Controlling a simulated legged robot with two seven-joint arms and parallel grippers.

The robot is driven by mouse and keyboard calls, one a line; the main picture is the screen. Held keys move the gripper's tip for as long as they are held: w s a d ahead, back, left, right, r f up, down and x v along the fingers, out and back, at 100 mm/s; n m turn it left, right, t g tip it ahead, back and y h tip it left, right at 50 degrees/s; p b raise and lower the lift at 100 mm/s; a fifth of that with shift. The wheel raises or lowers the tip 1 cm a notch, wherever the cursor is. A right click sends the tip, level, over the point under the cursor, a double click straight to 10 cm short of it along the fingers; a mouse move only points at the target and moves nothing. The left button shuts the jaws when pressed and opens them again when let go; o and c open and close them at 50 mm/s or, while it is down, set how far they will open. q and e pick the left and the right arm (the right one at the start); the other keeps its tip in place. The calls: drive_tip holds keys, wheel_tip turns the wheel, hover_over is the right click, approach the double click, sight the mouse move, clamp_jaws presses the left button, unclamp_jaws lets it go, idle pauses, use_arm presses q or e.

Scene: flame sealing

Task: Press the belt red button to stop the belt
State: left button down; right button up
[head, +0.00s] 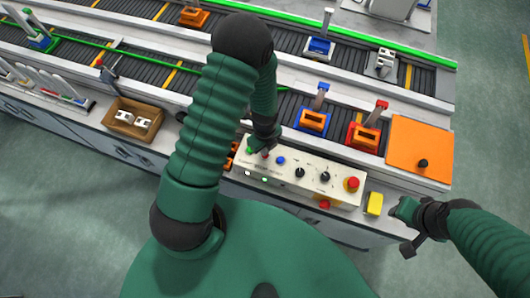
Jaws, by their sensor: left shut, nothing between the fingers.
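The white control panel (315,181) lies along the near edge of the bench, with a blue button (281,160), dark knobs (299,173) and a large red mushroom button (352,184) at its right end. My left gripper (261,153) is shut and empty, pointing down over the panel's left end. A small spot of red shows by its fingertips, partly hidden; I cannot tell whether they touch it. A green button (249,151) is just left of the fingertips. My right gripper (402,211) is at the right, off the panel, beside a yellow block (374,204); its jaws are unclear.
Conveyor belts (345,98) run behind the panel, carrying orange, red and blue fixtures. An orange plate (420,146) with a black knob lies at the right end. A brown box (133,119) with white parts is at the left. My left arm hides part of the bench.

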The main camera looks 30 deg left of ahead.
use_arm(q)
drive_tip(key=shift+d+f, duration=0.15)
drive_tip(key=shift+f, duration=0.1)
drive_tip(key=shift+f+b, duration=0.35)
drive_tip(key=shift+b, duration=0.1)
drive_tip(key=shift+r, duration=0.1)
wheel_tip(320, 180, up, 8)
drive_tip(key=p, duration=0.7)
